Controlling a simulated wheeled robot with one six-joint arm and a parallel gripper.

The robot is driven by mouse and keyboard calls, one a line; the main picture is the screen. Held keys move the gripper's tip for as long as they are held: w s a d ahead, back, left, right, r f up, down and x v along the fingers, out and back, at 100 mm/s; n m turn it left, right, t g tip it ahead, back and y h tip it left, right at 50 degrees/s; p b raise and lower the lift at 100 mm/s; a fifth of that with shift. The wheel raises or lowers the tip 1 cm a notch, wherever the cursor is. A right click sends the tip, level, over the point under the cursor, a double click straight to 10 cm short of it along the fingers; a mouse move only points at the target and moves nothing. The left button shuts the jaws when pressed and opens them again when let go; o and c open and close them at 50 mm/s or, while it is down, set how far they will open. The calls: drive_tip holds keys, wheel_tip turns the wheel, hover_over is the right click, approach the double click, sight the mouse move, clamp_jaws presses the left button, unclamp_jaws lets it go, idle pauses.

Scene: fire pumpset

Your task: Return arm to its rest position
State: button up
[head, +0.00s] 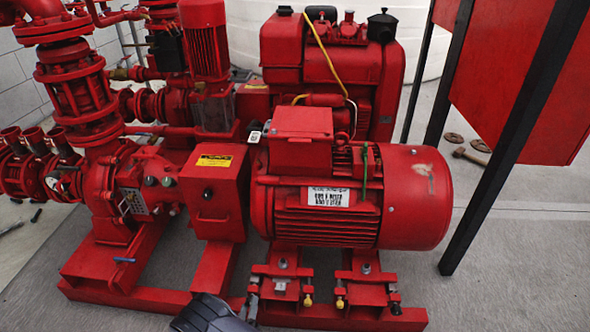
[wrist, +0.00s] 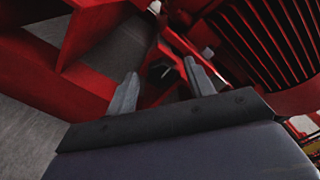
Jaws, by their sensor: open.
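My gripper is open in the wrist view (wrist: 161,85), with its two grey fingers apart and nothing between them. It is close to the red steel base frame, with the ribbed red motor at the upper right of that view. In the head view the dark end of my arm shows at the bottom edge, in front of the red base frame (head: 180,300) and left of the motor feet. The red electric motor (head: 350,195) stands on the frame behind it. My gripper's fingers are not clear in the head view.
A red engine (head: 330,65) is behind the motor. A red cabinet (head: 520,80) on black legs stands at the right. Grey floor (head: 510,270) is free at the lower right.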

drive_tip(key=shift+m, duration=0.8)
drive_tip(key=shift+r, duration=0.1)
